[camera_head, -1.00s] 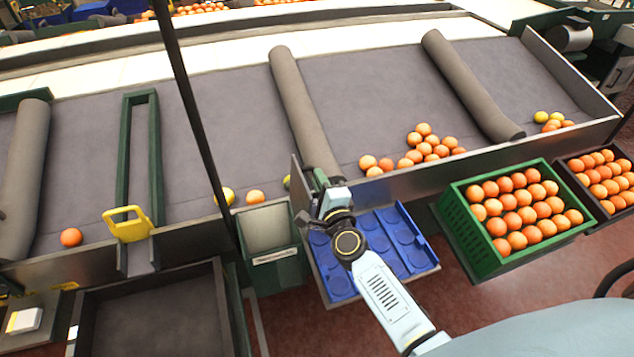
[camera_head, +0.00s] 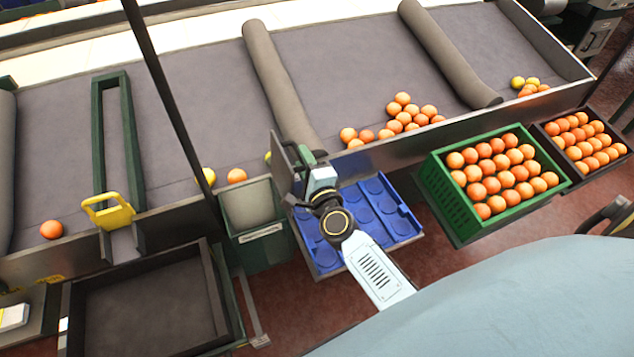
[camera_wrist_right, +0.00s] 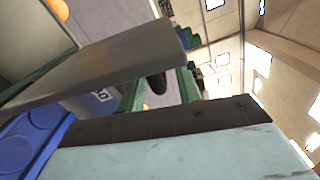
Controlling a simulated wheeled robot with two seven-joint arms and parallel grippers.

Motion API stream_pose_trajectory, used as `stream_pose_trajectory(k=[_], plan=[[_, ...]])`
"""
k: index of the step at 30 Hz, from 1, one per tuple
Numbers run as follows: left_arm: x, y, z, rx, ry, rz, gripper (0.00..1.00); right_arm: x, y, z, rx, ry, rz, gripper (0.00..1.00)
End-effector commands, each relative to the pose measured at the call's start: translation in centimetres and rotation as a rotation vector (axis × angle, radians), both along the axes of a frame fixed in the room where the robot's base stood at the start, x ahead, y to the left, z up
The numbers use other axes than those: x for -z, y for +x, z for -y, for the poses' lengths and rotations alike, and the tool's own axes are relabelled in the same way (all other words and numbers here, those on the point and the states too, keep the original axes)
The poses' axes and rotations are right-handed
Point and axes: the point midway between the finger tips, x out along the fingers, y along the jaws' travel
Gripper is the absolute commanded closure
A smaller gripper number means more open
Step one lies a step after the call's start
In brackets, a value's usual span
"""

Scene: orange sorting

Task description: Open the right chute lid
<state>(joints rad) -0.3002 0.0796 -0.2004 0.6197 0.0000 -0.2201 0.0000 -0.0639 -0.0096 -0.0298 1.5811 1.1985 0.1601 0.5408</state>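A grey metal plate, apparently the right chute lid (camera_head: 282,165), stands upright at the conveyor's front edge, above the blue tray. In the right wrist view the plate (camera_wrist_right: 100,72) crosses diagonally in front of the green fingers. My right gripper (camera_head: 303,156) is right beside the plate, on its right side. Its two green fingers (camera_wrist_right: 161,88) are apart, with a dark rounded shape showing between them. Whether they touch the plate is unclear, and the fingertips are partly hidden. My left gripper is out of view.
The blue tray (camera_head: 402,228) with round recesses lies under my right arm. A green bin (camera_head: 262,250) stands left of it, a green crate (camera_head: 450,205) of oranges to its right. A yellow handle (camera_head: 108,214) and an empty dark tray (camera_head: 150,300) are at left.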

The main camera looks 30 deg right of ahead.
Motion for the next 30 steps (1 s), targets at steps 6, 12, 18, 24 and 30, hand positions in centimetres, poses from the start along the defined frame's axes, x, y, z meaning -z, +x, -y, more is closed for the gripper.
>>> stream_pose_trajectory(k=[6, 12, 18, 24, 30], plan=[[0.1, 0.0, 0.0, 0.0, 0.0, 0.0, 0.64, 0.2, -4.9, -0.6, 0.0, 0.0, -0.003, 0.66], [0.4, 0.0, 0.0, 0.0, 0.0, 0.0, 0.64, 0.1, -8.7, -1.0, 0.0, 0.001, -0.002, 0.66], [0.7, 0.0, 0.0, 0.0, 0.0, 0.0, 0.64, 0.1, -10.8, -1.3, 0.0, -0.001, 0.0, 0.66], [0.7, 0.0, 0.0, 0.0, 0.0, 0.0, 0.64, 0.0, -11.2, -1.3, 0.0, 0.0, 0.001, 0.66], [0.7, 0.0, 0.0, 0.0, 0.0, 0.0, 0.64, 0.0, -11.2, -1.3, 0.0, 0.0, 0.001, 0.66]])
